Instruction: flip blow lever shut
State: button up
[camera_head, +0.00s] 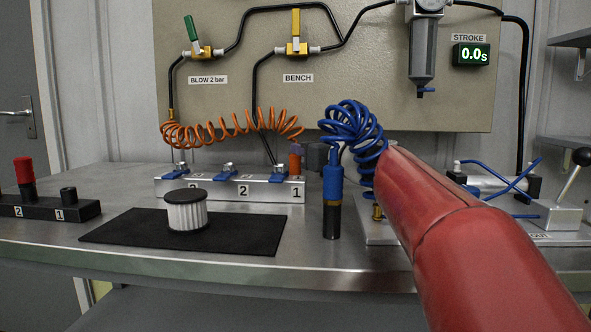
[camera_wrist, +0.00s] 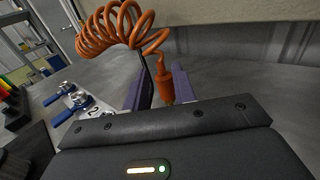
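The blow lever is a green handle (camera_head: 191,29) on a brass valve (camera_head: 202,52) above the "BLOW 2 bar" label. It stands nearly upright, leaning a little left, across the horizontal pipe line. My gripper (camera_head: 296,160) is low in front of the panel, right of and well below the lever, largely hidden behind the blue coil and my red arm. In the wrist view its two purple fingers (camera_wrist: 157,90) stand apart. An orange fitting (camera_wrist: 166,82) on the orange coiled hose shows between them, close to the right finger; I cannot tell if they touch. The lever is outside the wrist view.
A yellow bench lever (camera_head: 295,22) stands upright right of the green one. The orange coil (camera_head: 230,127) hangs below the valves. A blue coil (camera_head: 350,125) rises above a blue-and-black tool (camera_head: 333,200). A numbered metal block (camera_head: 228,188) and a white pleated filter (camera_head: 187,215) are on the bench.

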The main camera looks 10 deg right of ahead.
jog(key=x, duration=0.5)
jog(key=shift+c, duration=0.2)
grip_shut()
